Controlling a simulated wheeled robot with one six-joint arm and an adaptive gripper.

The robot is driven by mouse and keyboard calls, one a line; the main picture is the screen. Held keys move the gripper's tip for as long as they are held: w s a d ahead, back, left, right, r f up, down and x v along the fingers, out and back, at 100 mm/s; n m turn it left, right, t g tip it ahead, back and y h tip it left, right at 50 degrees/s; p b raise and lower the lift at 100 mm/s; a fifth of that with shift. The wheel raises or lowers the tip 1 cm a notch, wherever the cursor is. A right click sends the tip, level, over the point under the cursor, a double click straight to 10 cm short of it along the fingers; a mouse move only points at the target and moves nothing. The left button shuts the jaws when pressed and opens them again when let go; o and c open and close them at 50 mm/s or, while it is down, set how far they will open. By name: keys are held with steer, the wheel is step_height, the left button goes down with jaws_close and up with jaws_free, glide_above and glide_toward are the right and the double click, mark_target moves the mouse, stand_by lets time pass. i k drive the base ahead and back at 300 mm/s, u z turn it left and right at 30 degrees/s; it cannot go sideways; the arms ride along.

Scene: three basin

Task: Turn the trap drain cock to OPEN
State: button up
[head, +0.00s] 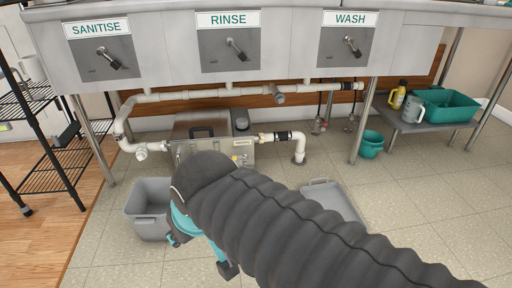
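The trap is a steel box (243,149) on the floor under the basins, with a dark handle on its lid and white pipes on both sides. A small yellow piece (236,157) shows on its front near a pale label; it may be the drain cock, but it is too small to read its position. My arm's dark sleeve covers the lower front of the trap. My gripper (200,254), teal with dark fingers, hangs low in front of the trap, beside the grey tub. Its fingers look spread apart with nothing visible between them; the sleeve hides part of it.
A grey tub (146,227) stands left of my gripper, and a grey tray (335,200) lies on the floor to the right. A black wire rack (60,145) is at left. A teal bucket (371,145) and low shelf (425,125) are at right. Basin legs flank the trap.

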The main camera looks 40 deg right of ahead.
mark_target(244, 157)
steer(key=z, duration=0.85)
steer(key=i, duration=0.8)
steer(key=z, duration=0.85)
